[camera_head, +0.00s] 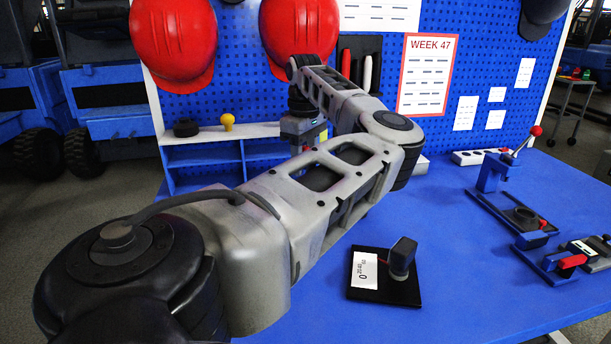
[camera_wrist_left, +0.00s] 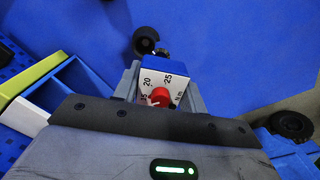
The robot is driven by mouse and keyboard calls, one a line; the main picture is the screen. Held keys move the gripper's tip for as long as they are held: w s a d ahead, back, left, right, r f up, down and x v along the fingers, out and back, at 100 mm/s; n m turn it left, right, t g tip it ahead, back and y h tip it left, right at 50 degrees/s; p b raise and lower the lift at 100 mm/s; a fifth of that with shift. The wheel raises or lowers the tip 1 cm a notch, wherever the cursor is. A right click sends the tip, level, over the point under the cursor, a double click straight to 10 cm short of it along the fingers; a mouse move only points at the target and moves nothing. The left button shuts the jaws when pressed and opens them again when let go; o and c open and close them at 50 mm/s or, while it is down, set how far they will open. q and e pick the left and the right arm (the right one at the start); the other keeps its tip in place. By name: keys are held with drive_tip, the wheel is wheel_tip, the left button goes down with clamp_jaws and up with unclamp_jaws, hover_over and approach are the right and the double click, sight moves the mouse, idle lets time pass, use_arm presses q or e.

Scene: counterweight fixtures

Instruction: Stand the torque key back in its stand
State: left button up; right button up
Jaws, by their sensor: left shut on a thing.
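My left gripper (camera_head: 304,146) is at the back of the blue table, in front of the shelf, partly hidden by my own arm. In the left wrist view its two grey fingers (camera_wrist_left: 160,84) are shut on the torque key (camera_wrist_left: 163,74), a blue block with a white 15-20-25 scale and a red knob. A round black part (camera_wrist_left: 146,38) shows just beyond the block; I cannot tell if it belongs to the key. A black plate (camera_head: 412,291) with a white label and a dark angled post lies at the front middle; I cannot tell if it is the stand.
A blue shelf (camera_head: 205,155) holds a black ring (camera_head: 186,127) and a yellow knob (camera_head: 227,121). A blue lever fixture (camera_head: 490,172) and a red-handled device (camera_head: 583,254) stand at the right. The table between plate and fixture is clear.

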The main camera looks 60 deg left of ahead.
use_arm(q)
drive_tip(key=w+a+f+p, duration=0.1)
drive_tip(key=w+a+f, duration=0.1)
drive_tip(key=f, duration=0.5)
drive_tip(key=shift+a+f, duration=0.15)
drive_tip(key=shift+a, duration=0.35)
drive_tip(key=shift+s, duration=0.1)
drive_tip(key=shift+f+b, duration=0.35)
drive_tip(key=shift+f, duration=0.25)
drive_tip(key=o, duration=1.3)
drive_tip(key=shift+c, duration=0.2)
